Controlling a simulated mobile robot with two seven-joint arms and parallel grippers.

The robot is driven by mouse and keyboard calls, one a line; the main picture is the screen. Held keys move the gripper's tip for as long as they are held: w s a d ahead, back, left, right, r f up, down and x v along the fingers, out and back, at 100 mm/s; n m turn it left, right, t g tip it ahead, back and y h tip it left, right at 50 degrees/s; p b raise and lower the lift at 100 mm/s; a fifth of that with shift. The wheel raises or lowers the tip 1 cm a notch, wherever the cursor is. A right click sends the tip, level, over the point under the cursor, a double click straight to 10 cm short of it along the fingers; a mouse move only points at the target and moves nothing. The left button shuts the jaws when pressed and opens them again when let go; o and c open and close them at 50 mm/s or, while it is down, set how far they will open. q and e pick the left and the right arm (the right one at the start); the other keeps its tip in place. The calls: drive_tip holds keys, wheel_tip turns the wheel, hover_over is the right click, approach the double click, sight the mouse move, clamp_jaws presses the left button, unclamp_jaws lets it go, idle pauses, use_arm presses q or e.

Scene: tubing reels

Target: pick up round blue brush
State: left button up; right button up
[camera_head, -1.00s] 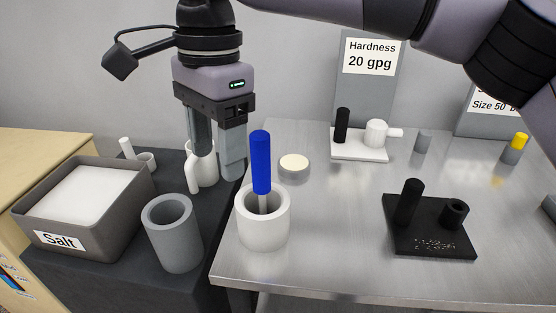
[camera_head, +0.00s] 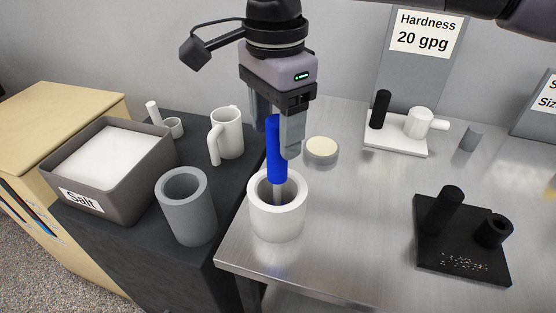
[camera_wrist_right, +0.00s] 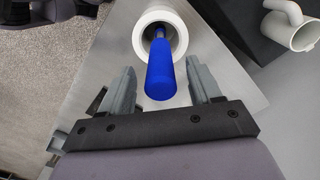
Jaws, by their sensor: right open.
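The round blue brush (camera_head: 276,150) stands upright, handle up, in a white cylindrical holder (camera_head: 277,222) near the front left corner of the metal table. My right gripper (camera_head: 276,148) points down just behind and around the upper handle, with its fingers open. In the right wrist view the blue handle (camera_wrist_right: 160,75) lies between the two spread fingers of the gripper (camera_wrist_right: 163,78), with a gap on each side. The white holder (camera_wrist_right: 160,34) shows beyond it. My left gripper is not in view.
A grey cup (camera_head: 186,212), a white mug (camera_head: 228,133) and a salt bin (camera_head: 110,200) stand on the dark counter to the left. A round cream-topped disc (camera_head: 321,150) lies behind the brush. A black stand (camera_head: 465,250) is at the right, with clear metal between.

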sight(277, 177)
drive_tip(key=shift+f, duration=1.25)
drive_tip(key=c, duration=1.1)
drive_tip(key=shift+c, duration=0.2)
